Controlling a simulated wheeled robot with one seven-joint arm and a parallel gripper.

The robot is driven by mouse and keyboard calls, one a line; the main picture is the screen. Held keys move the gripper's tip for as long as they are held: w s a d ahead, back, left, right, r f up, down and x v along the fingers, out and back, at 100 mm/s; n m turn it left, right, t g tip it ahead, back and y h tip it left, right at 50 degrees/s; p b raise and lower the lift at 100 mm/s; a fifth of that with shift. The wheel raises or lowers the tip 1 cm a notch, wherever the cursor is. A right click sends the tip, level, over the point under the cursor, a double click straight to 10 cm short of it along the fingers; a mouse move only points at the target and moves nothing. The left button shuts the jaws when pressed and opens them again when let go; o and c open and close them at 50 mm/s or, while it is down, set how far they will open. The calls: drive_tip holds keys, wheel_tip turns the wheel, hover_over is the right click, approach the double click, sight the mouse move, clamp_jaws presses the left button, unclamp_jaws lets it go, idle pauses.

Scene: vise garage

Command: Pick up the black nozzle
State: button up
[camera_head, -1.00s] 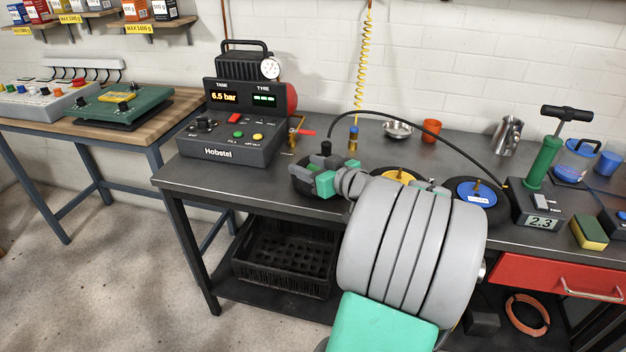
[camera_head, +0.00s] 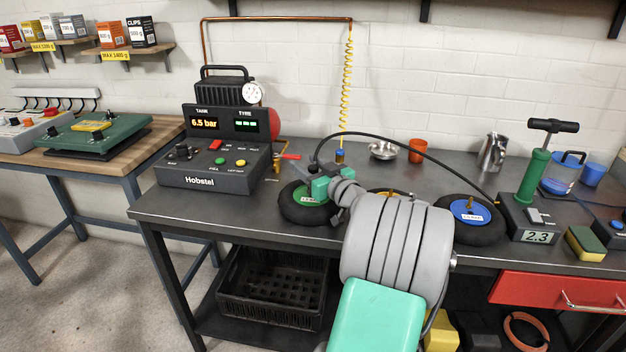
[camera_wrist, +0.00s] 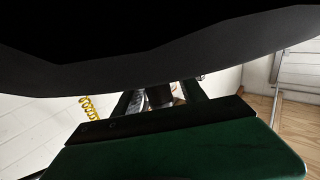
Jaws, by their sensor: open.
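A black hose (camera_head: 415,143) arcs over the bench from the grey gauge box reading 2.3 (camera_head: 530,225) to my gripper. Its left end, where the black nozzle is, drops behind my gripper (camera_head: 325,188), so the nozzle is mostly hidden in the head view. My gripper is open above the left wheel with the green label (camera_head: 303,196). In the wrist view a small dark cylinder (camera_wrist: 160,96) shows between the finger parts; it may be the nozzle, but I cannot tell. I see no clear contact.
A blue-labelled wheel (camera_head: 470,216) stands right of my arm, with another partly hidden behind it. The Hobstel console (camera_head: 213,165) stands left. A brass fitting with a red lever (camera_head: 285,158), a metal bowl (camera_head: 382,150) and an orange cup (camera_head: 417,151) are behind.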

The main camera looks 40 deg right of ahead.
drive_tip(key=shift+c, duration=0.4)
clamp_jaws()
